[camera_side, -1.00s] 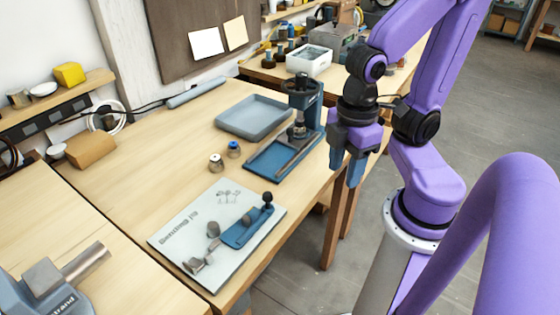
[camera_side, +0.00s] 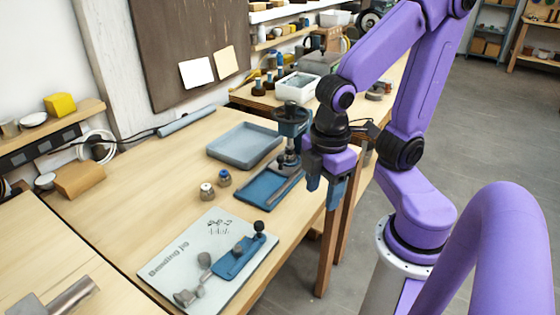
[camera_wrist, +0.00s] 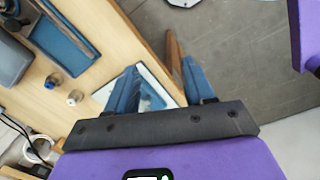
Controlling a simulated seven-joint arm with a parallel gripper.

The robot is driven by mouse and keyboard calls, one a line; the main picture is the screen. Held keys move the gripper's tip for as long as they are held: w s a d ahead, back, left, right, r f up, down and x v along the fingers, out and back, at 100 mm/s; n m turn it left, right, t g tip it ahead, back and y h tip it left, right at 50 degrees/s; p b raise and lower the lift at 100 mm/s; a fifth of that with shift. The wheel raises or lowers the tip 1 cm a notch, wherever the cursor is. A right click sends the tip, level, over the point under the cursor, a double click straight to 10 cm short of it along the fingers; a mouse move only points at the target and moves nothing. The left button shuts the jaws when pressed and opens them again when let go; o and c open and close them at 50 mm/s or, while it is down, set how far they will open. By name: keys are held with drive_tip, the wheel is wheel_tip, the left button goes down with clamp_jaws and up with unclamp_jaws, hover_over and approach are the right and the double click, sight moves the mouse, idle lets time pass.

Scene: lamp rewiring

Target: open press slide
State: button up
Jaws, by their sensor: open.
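The press (camera_side: 290,150) stands near the right edge of the bench, with a dark round top, an upright column and a shallow blue base (camera_side: 262,188). A grey bar (camera_side: 288,184) lies along the base; I cannot tell whether it is the slide. The base also shows at the upper left of the wrist view (camera_wrist: 60,42). My gripper (camera_side: 325,192) is open and empty, pointing down beside the press at the bench's right edge, apart from it. In the wrist view its blue fingers (camera_wrist: 160,66) stand wide apart, with floor and a table leg between them.
A bending jig board (camera_side: 205,265) with a blue fixture lies at the bench's front. Two small capped pots (camera_side: 215,184) stand left of the press. A grey-blue tray (camera_side: 243,143) lies behind them. Open floor (camera_side: 500,120) lies right of the bench.

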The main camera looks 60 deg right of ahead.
drive_tip(key=w+d+n+h, duration=0.2)
drive_tip(key=w+h, duration=0.2)
drive_tip(key=w, duration=0.7)
drive_tip(key=n+h, duration=0.3)
drive_tip(key=h, duration=0.2)
approach(280, 157)
drive_tip(key=x, duration=0.8)
drive_tip(key=shift+d+f, duration=0.25)
drive_tip(key=shift+d, duration=0.05)
